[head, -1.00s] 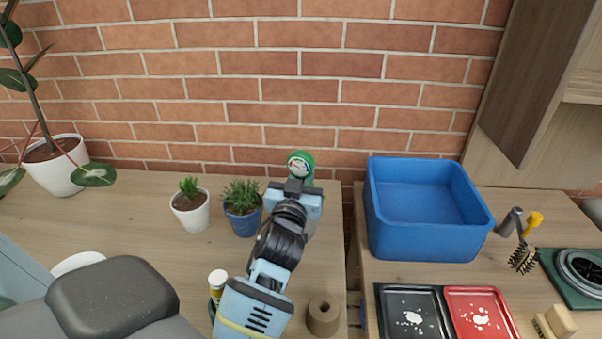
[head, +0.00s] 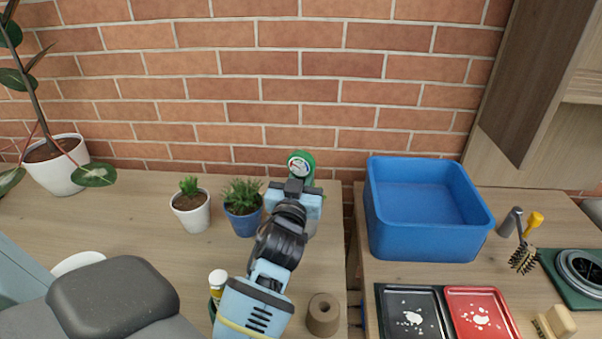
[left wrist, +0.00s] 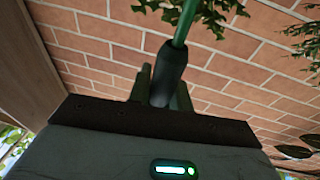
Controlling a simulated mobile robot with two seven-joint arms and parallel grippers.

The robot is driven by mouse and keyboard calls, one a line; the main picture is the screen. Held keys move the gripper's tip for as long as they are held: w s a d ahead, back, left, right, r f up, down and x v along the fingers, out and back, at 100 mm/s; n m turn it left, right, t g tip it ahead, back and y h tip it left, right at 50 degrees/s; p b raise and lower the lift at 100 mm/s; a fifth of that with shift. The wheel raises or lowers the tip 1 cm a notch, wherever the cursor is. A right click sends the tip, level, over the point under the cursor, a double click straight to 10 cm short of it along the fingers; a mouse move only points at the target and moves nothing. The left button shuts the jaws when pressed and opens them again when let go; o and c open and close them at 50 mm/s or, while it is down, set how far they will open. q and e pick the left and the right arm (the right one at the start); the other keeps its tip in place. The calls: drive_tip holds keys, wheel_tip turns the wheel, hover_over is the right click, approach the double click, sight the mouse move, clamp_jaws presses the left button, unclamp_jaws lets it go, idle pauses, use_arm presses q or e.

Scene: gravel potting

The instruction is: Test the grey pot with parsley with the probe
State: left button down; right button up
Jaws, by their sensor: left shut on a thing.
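My left gripper (head: 294,192) is over the back of the left table, beside the blue pot. In the left wrist view, its fingers (left wrist: 165,92) are shut on the probe's black grip (left wrist: 171,68), with a green shaft (left wrist: 185,22) running out of the picture. A round dial with a green rim, seemingly the probe's head (head: 301,162), shows just beyond the gripper. A pale grey sliver, apparently the grey pot (head: 312,229), shows beside the gripper and is mostly hidden. Green leaves (left wrist: 185,12) hang near the shaft. I cannot tell whether the tip touches soil. My right gripper is out of view.
A white pot (head: 191,218) and a blue pot (head: 243,224) with plants stand left of the gripper. A white-capped bottle (head: 218,279) and a brown cone (head: 323,313) are nearer. A blue bin (head: 425,240) stands right, across a gap. The left tabletop (head: 140,235) has free room.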

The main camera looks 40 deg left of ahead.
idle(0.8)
use_arm(q)
drive_tip(key=c, duration=1.2)
unclamp_jaws()
